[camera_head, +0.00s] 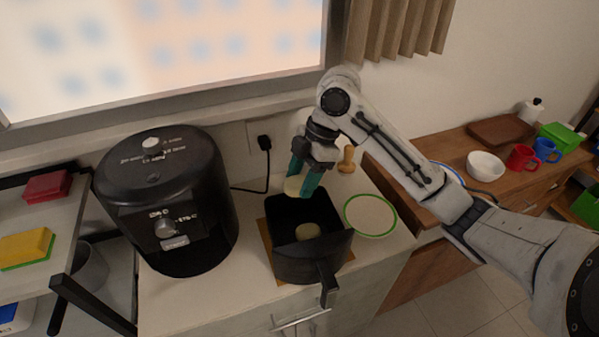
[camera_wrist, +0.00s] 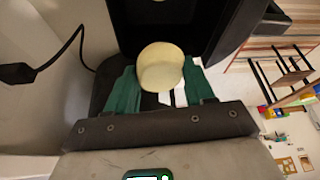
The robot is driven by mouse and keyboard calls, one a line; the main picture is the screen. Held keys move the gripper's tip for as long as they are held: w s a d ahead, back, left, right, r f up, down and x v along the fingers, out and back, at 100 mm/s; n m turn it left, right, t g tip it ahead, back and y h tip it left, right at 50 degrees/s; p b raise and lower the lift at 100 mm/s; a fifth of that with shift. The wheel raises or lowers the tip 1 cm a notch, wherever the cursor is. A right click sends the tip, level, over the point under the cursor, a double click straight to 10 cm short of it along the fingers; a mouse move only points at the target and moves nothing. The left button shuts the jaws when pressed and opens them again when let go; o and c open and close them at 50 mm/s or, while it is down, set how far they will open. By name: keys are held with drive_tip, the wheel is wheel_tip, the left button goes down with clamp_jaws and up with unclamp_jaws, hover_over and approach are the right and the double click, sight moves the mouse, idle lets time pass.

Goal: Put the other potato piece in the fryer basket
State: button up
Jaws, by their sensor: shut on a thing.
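The black fryer basket (camera_head: 287,262) stands on the counter with its handle toward the front. One pale potato piece (camera_head: 308,231) lies inside it. My gripper (camera_head: 303,186), with green fingers, is shut on the other potato piece (camera_head: 293,186), at the back left rim of the basket. In the head view the held piece appears over or just behind that rim; I cannot tell its exact height. In the wrist view the held potato piece (camera_wrist: 161,68) sits between the green fingers, with the dark basket (camera_wrist: 222,28) beyond it.
The black air fryer (camera_head: 165,205) stands left of the basket. A green-rimmed white plate (camera_head: 371,216) lies right of it, with a wooden pestle-like item (camera_head: 347,160) behind. A black plug and cord (camera_head: 264,143) are at the wall.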

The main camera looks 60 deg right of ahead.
wheel_tip(320, 180, down, 6)
drive_tip(key=b, duration=0.4)
drive_tip(key=shift+r, duration=0.25)
drive_tip(key=o, duration=1.1)
drive_tip(key=shift+r, duration=0.1)
drive_tip(key=v, duration=1)
drive_tip(key=shift+d+r, duration=0.15)
drive_tip(key=shift+r, duration=0.15)
